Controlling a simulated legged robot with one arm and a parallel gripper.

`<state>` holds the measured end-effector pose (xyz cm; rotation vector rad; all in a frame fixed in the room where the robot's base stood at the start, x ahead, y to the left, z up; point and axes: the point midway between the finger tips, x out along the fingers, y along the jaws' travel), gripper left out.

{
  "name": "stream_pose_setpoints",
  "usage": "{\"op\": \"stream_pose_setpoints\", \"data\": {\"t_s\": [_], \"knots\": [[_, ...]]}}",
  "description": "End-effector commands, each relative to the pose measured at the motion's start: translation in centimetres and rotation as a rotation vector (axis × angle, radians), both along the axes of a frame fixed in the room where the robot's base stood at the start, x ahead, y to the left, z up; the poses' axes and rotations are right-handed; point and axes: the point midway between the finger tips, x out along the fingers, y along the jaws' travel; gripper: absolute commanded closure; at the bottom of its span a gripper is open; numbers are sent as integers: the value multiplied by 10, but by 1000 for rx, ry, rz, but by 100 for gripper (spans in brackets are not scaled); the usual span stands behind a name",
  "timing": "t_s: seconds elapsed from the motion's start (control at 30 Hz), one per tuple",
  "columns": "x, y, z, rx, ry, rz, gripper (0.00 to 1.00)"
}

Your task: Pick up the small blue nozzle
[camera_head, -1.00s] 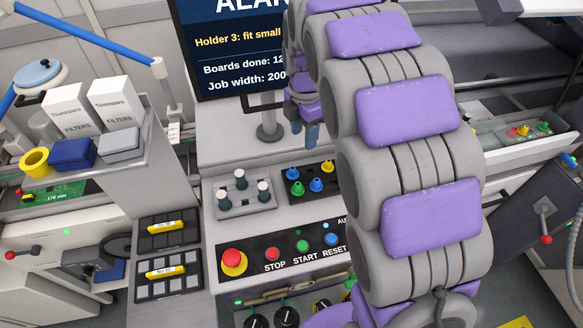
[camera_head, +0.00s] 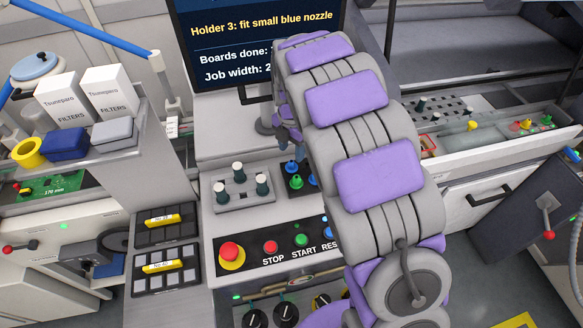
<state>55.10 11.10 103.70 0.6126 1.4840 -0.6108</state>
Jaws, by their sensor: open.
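A blue nozzle (camera_head: 291,167) stands in a dark tray on the console, with a green nozzle (camera_head: 296,182) just in front of it. My arm hides the right part of this tray, so I cannot compare the blue nozzle's size with another blue one there. My gripper (camera_head: 284,137) shows only partly, beside my large purple-padded arm. It is above and slightly behind the tray, near the blue nozzle in the picture. Its jaws are open, and I see nothing held.
A grey holder block (camera_head: 242,190) with several white-topped dark nozzles stands left of the tray. A button panel (camera_head: 252,260) with a red stop knob lies in front. A monitor (camera_head: 240,40) behind reads "Holder 3: fit small blue nozzle". Black trays (camera_head: 166,284) lie at left.

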Motion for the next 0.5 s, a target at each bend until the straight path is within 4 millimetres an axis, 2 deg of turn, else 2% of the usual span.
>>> {"op": "stream_pose_setpoints", "data": {"t_s": [0.27, 0.5], "knots": [[0, 0, -16, -3, 1, -1, 47], [-1, 0, -51, -4, 4, -1, 47]]}}
